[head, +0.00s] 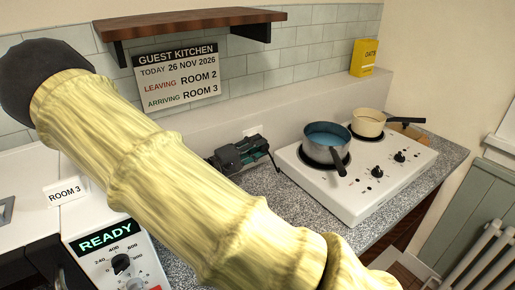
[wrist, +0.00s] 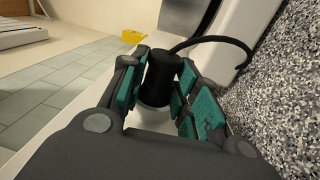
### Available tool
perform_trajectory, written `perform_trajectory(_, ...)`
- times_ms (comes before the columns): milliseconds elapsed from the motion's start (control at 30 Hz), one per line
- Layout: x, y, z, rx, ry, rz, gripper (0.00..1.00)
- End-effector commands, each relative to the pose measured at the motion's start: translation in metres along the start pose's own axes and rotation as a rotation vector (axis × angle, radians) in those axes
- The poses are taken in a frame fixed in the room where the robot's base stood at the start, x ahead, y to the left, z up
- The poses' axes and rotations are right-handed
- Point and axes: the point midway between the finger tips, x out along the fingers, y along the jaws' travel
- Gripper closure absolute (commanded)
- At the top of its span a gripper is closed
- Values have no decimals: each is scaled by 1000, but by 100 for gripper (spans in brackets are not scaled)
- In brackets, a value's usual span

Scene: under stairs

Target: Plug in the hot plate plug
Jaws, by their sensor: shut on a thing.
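The hot plate (head: 352,172) is a white two-ring unit on the speckled counter, right of my gripper (head: 246,152). In the wrist view my gripper (wrist: 160,82) has its teal-padded fingers closed on both sides of the black cylindrical plug (wrist: 161,74). A black cord (wrist: 215,40) curves away from the plug; in the head view it drops beside the hot plate. A pale wall socket (head: 252,131) shows just behind my gripper, low on the wall. The plug's pins are hidden, so I cannot tell whether it touches the socket.
A blue-lined pot (head: 325,143) and a cream pot (head: 368,122) stand on the rings, handles sticking out. A yellow box (head: 362,58) stands on the ledge. A wooden shelf (head: 190,22) overhangs a kitchen sign (head: 178,76). A panel reading READY (head: 108,250) is at lower left.

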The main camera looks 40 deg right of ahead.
Motion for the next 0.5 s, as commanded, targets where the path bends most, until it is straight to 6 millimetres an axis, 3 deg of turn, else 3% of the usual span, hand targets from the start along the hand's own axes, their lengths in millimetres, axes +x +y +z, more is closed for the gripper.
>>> perform_trajectory(300, 0, 2, -4, 4, 4, 1, 100)
perform_trajectory(333, 0, 2, -4, 4, 5, 1, 68)
perform_trajectory(467, 0, 2, -4, 4, 5, 1, 44)
perform_trajectory(500, 0, 2, -4, 4, 5, 0, 44)
